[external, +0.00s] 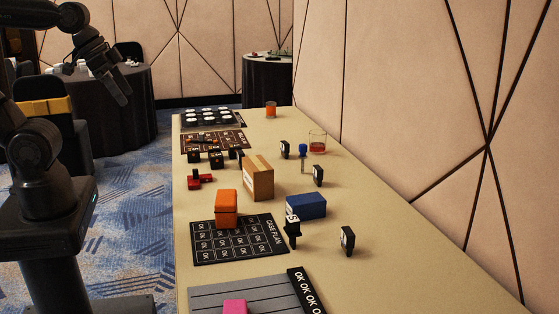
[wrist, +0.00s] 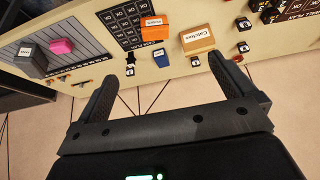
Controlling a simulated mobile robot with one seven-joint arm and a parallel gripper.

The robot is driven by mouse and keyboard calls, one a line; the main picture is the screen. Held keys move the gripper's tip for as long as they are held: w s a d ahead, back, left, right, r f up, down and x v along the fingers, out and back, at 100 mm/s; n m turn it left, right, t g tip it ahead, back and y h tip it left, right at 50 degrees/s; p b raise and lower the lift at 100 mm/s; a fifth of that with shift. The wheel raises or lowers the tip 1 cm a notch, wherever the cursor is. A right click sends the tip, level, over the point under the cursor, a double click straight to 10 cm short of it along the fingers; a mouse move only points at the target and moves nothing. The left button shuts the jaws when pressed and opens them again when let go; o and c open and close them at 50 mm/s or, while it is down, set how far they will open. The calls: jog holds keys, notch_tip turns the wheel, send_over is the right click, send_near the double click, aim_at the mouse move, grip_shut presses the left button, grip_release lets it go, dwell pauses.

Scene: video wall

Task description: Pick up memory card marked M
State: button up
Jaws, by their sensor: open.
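Several small black blocks with white labels, which may be memory cards, stand on the table. In the external view they include one at the front right (external: 347,240), one at the right (external: 318,176) and one farther back (external: 285,149). The wrist view shows some along the table edge, at left (wrist: 130,70), centre (wrist: 195,61) and right (wrist: 244,47). Their letters are too small to read, so I cannot tell which is marked M. My gripper (wrist: 160,69) is open and empty. In the external view it hangs at upper left (external: 122,97), away from the table blocks.
On the table (external: 400,285) are an orange box (external: 226,208), a cardboard box (external: 258,178), a blue box (external: 306,205), a black case-plan mat (external: 205,250) and a glass of red drink (external: 317,140). A panelled wall (external: 420,110) borders the right side. The front right tabletop is clear.

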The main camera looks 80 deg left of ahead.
jog(key=c, duration=0.6)
jog(key=shift+c, duration=0.2)
jog(key=w+a+f+t+y, duration=0.2)
jog(key=w+a+f, duration=0.2)
jog(key=w+a, duration=0.65)
jog(key=w+a+f+t+y, duration=0.2)
jog(key=w+a+f, duration=0.3)
jog(key=w+a, duration=0.6)
jog(key=w+a+f+t+h, duration=0.1)
jog(key=w+a+f, duration=0.3)
jog(key=a+f, duration=0.25)
jog(key=t+h, duration=0.3)
send_near(234, 152)
jog(key=shift+w+d, duration=0.3)
jog(key=shift+d, duration=0.1)
jog(key=x, duration=1)
jog(key=shift+w+a+f, duration=0.1)
